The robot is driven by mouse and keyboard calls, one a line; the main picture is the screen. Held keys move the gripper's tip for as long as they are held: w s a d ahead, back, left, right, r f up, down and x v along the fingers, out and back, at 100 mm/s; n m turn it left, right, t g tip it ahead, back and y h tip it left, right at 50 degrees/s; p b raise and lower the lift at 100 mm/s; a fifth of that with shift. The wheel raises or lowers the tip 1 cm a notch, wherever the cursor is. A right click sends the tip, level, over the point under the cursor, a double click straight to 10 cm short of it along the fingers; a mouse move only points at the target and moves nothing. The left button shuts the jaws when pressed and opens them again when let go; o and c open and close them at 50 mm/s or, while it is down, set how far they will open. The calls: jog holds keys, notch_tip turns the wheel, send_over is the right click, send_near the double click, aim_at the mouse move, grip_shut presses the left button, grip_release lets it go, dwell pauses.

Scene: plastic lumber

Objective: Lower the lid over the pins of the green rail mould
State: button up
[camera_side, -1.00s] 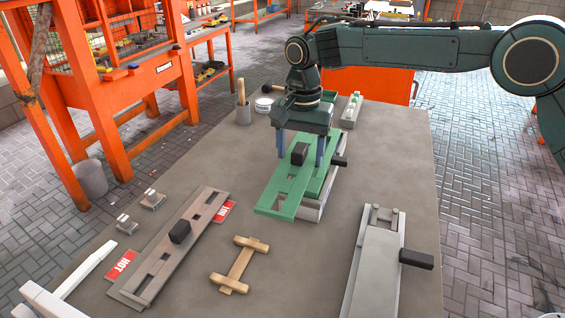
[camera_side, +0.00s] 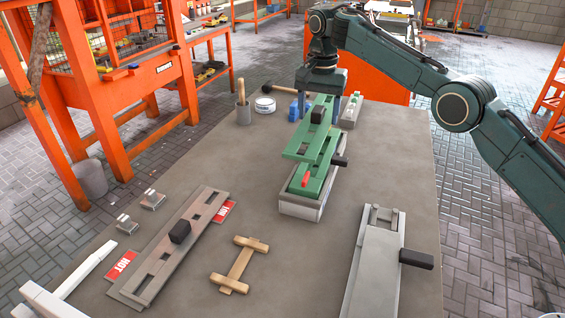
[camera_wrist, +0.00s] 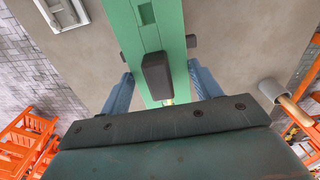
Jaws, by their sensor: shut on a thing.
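My gripper (camera_side: 320,106) is shut on the green lid (camera_side: 300,152), with a finger at each side of it near its black knob (camera_side: 317,115). The green rail mould (camera_side: 313,186) stands on the table in a pale grey base, with a red piece (camera_side: 306,181) showing at its near end. The lid appears held above the mould and set toward its far end, leaving the near end uncovered. In the wrist view the lid (camera_wrist: 146,15) runs away from the knob (camera_wrist: 157,75) between the blue fingers. The pins cannot be made out.
A black handle (camera_side: 339,161) juts from the mould's right side. A brown mould (camera_side: 205,208) with red HOT labels lies at left, a wooden piece (camera_side: 240,264) nearby and a grey mould (camera_side: 374,255) at front right. A pot (camera_side: 243,114) and white tub (camera_side: 265,105) stand behind.

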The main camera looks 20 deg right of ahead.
jog(key=shift+w+d+r, duration=0.1)
jog(key=shift+w+d, duration=0.2)
jog(key=shift+d, duration=0.45)
jog(key=shift+d+f, duration=0.1)
jog(key=shift+f, duration=3.3)
jog(key=shift+f, duration=1.8)
dwell(0.7)
jog(key=o, duration=1.7)
